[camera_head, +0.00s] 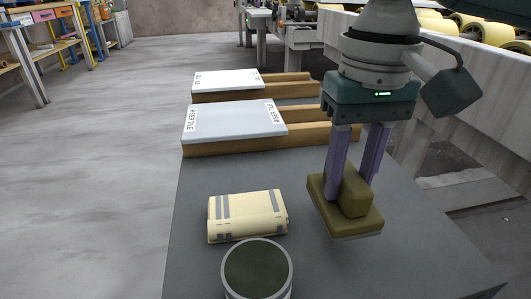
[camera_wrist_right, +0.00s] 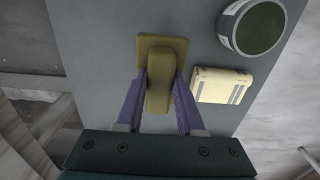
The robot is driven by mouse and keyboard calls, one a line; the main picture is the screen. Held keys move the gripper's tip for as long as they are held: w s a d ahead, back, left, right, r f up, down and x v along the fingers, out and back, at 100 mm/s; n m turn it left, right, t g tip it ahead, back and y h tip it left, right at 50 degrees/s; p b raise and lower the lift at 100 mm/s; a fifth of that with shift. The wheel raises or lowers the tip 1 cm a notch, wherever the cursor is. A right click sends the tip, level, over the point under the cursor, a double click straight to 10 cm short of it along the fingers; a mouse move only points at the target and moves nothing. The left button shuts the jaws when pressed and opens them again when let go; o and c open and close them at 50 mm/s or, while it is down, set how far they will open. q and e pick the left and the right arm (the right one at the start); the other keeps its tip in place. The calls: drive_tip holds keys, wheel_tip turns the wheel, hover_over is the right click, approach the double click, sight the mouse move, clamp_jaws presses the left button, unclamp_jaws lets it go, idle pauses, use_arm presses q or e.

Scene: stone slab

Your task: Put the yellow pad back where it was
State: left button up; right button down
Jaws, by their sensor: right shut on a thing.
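The yellow pad (camera_head: 326,207) is a dull olive-yellow flat block with a raised grip on top. My right gripper (camera_head: 355,190) is shut on that raised grip, one purple finger on each side. The pad is over the right part of the grey slab (camera_head: 400,250); whether its underside touches the slab I cannot tell. In the right wrist view the pad (camera_wrist_right: 160,48) sits between the fingertips (camera_wrist_right: 160,85). My left gripper is not in view.
A cream pack with grey stripes (camera_head: 248,215) lies left of the pad. A round dark-topped can (camera_head: 257,270) stands at the front. Two white labelled tiles (camera_head: 234,122) (camera_head: 227,80) rest on wooden strips (camera_head: 310,138) behind. The slab's front right is clear.

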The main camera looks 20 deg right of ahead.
sight(343, 204)
wheel_tip(343, 204, down, 4)
drive_tip(key=shift+f+b, duration=0.25)
drive_tip(key=shift+b, duration=1)
drive_tip(key=shift+r, duration=0.1)
drive_tip(key=c, duration=0.5)
unclamp_jaws()
